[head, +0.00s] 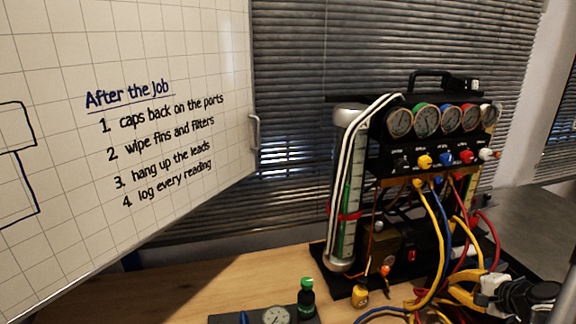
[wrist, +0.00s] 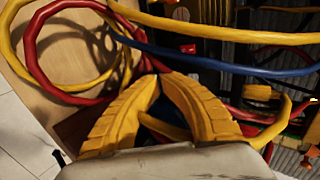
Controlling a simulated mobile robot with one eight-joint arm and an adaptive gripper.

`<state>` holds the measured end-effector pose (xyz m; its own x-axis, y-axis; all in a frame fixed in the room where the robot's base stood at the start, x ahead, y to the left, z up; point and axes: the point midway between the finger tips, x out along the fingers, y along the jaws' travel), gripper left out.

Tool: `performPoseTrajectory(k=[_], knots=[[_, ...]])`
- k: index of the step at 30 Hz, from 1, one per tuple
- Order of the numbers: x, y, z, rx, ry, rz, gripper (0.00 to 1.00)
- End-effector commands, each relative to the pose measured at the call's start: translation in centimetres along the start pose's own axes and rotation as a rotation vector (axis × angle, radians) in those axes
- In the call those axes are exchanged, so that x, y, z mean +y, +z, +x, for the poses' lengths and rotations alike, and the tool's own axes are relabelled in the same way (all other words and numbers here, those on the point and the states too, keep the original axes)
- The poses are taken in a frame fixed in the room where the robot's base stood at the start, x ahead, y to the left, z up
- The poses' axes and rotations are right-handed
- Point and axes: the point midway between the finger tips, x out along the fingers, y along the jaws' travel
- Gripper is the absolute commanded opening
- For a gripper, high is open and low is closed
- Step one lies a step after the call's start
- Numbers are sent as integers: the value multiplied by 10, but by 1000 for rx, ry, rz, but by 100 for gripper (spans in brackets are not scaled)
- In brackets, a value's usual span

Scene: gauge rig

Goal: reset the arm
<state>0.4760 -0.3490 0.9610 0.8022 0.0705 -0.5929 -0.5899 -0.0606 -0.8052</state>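My gripper (head: 463,288) is at the lower right of the head view, in front of the gauge rig (head: 420,150) and among its hoses. In the wrist view its two ribbed yellow fingers (wrist: 160,80) lean together and their tips almost meet. I see nothing held between the tips. Blue and yellow show through the gap lower down between the fingers. A blue hose (wrist: 215,62) and a red hose (wrist: 45,70) pass close beyond the fingertips. Whether the fingers touch any hose, I cannot tell.
Yellow, blue and red hoses (head: 436,230) hang from the rig and loop over the wooden table (head: 215,285). A whiteboard (head: 120,60) fills the left.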

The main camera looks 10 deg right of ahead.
Motion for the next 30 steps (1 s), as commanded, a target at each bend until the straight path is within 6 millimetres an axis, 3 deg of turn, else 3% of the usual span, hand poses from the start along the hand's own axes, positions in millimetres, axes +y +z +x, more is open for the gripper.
performPoseTrajectory(k=[5, 10, 14, 18, 24, 30], knots=[[-35, 54, 0, -44, 72, -146, 0], [-72, 146, -15, -105, 178, -423, 0], [-85, 212, -39, -143, 240, -656, 0], [-84, 274, -71, -175, 281, -918, 0], [-68, 333, -116, -200, 300, -1263, 0], [-55, 355, -138, -201, 293, -1454, 0]])
